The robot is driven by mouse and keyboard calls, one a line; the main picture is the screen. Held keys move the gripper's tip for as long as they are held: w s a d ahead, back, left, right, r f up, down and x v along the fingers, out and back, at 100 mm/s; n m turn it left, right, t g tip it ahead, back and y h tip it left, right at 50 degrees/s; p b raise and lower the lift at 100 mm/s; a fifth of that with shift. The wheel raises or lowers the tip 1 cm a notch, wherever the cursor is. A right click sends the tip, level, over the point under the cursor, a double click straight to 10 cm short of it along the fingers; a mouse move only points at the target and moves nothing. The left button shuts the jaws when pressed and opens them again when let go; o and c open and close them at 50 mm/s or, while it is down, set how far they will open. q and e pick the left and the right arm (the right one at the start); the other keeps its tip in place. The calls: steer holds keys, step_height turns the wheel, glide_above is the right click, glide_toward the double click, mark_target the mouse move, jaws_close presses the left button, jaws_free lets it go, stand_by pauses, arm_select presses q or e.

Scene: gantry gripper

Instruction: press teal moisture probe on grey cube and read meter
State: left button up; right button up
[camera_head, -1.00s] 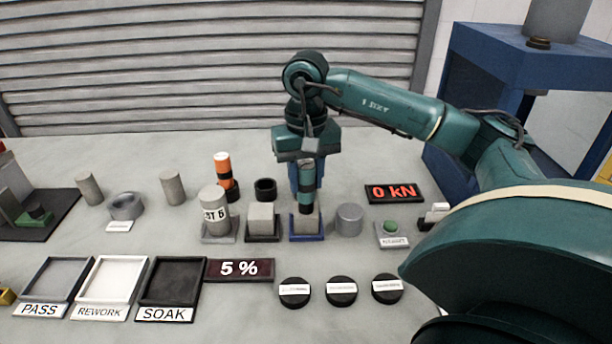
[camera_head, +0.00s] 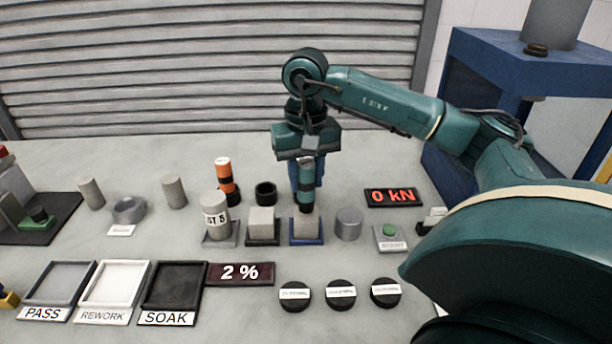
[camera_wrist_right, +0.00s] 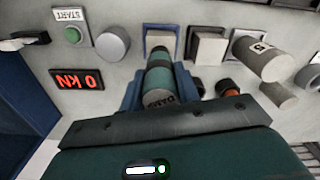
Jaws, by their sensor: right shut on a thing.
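My right gripper (camera_head: 307,183) is shut on the teal moisture probe (camera_head: 306,194), upright with its dark tip down. The tip meets the top of the grey cube (camera_head: 306,229) on the blue-edged pad; exact contact is hard to tell. In the right wrist view the probe (camera_wrist_right: 159,80) lies between the fingers, with the cube (camera_wrist_right: 160,41) beyond its tip. The dark meter (camera_head: 240,273) reads 2 %. A second grey cube (camera_head: 263,224) sits on a dark pad just left of it. My left gripper is not in view.
A labelled cylinder (camera_head: 215,217) and an orange-and-black probe (camera_head: 226,176) stand to the left. A plain cylinder (camera_head: 349,222), green button (camera_head: 390,231) and 0 kN display (camera_head: 393,197) are to the right. The PASS (camera_head: 28,290), REWORK (camera_head: 83,288) and SOAK (camera_head: 147,290) trays and several black discs are in front.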

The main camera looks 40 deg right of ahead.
mark_target(305, 162)
steer(key=shift+r+p, duration=1.8)
steer(key=shift+r, duration=0.9)
steer(key=shift+w, duration=0.15)
